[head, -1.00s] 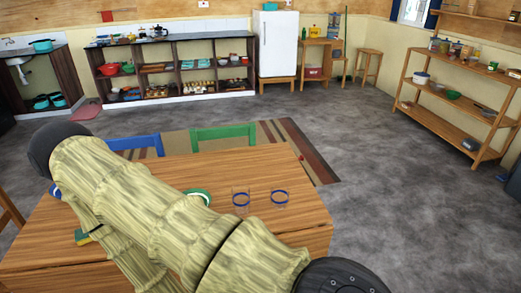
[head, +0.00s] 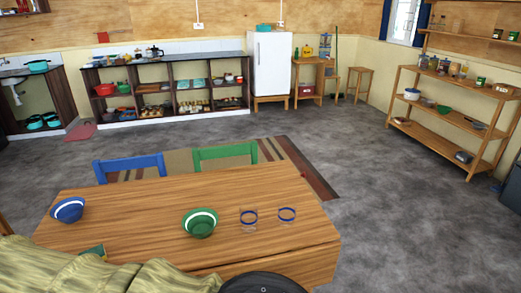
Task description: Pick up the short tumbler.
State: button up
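Two clear glasses with blue bands stand on the wooden table, toward its right end. The right one looks shorter and seems to be the short tumbler (head: 287,215). The taller glass (head: 249,218) stands just left of it, with a small gap between them. My arm crosses the bottom left of the head view, below and left of the glasses. My gripper is not in view, and nothing touches either glass.
On the table (head: 150,215) are a green bowl (head: 200,223) left of the glasses, a blue bowl (head: 68,210) at far left, and a small green-yellow item (head: 95,251). A blue chair (head: 130,168) and green chair (head: 225,152) stand behind. The floor at right is clear.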

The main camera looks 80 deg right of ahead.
aim_at(288, 210)
jog(key=u, duration=0.05)
jog(key=i, duration=2.3)
jog(key=z, duration=4.3)
jog(key=i, duration=1)
jog(key=z, duration=0.05)
